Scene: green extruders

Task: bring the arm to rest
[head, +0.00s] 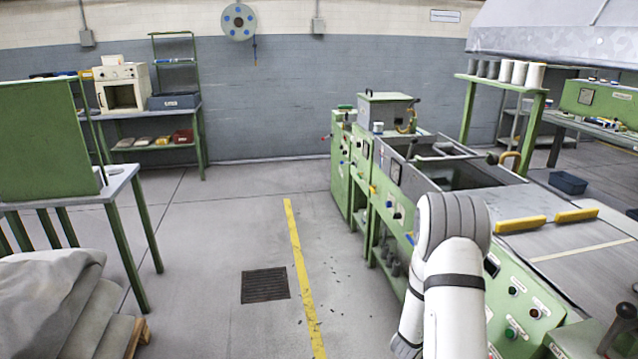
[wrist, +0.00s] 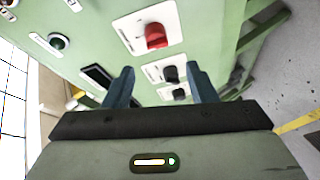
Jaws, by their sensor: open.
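My arm (head: 452,270) shows in the head view as white links with dark bands, bent in front of the green extruder machine (head: 515,310). My gripper (wrist: 160,88) shows in the wrist view with its two blue-grey fingers apart and nothing between them. It faces the green control panel (wrist: 98,38) of a machine. A red knob (wrist: 156,36) on a white plate is above the fingers, and black knobs (wrist: 171,74) show in the gap between them. I cannot tell whether the fingers touch the panel. In the head view the gripper is hidden.
The extruder line fills the right side, under a metal hood (head: 560,30). A workbench (head: 75,190) and grey sacks (head: 50,305) stand at the left. The floor between, with a yellow line (head: 300,262) and a drain grate (head: 265,285), is open.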

